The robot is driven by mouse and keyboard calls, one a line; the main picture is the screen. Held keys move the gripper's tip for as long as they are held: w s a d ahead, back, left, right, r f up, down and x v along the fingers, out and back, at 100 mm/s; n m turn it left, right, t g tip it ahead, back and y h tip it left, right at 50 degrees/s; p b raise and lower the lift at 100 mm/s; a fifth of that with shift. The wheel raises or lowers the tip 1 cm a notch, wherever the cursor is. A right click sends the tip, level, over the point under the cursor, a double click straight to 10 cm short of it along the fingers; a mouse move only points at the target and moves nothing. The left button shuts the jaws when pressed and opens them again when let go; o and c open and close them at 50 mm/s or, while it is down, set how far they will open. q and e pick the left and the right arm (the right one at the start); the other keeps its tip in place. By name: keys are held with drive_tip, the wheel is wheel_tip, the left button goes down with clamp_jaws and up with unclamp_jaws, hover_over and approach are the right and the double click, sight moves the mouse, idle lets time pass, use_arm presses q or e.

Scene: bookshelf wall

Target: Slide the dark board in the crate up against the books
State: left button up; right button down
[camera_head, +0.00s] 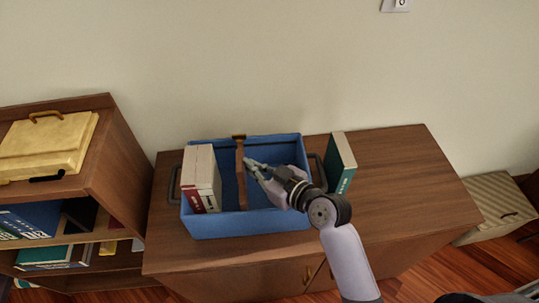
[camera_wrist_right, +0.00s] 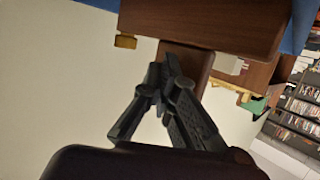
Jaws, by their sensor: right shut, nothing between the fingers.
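The blue crate (camera_head: 250,222) stands on a brown cabinet in the head view. The dark brown board (camera_head: 241,175) stands upright across its middle, with a gap between it and the books (camera_head: 201,178). The pale books stand upright at the crate's left end. My right gripper (camera_head: 250,163) reaches in from the right, shut and empty, its tips close to the board's right side. In the right wrist view the shut fingers (camera_wrist_right: 165,74) point toward a large brown face, likely the board (camera_wrist_right: 205,22). I cannot tell whether they touch it. My left gripper is not in view.
A dark green book (camera_head: 343,162) stands on the cabinet top (camera_head: 390,165) just right of the crate. The crate has dark handles at both ends. A shelf unit (camera_head: 115,160) with a yellow case (camera_head: 45,145) stands at the left. The cabinet's right part is clear.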

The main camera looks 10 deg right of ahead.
drive_tip(key=shift+a+p, duration=0.95)
drive_tip(key=shift+a, duration=3)
drive_tip(key=shift+d, duration=2.5)
drive_tip(key=v, duration=1.2)
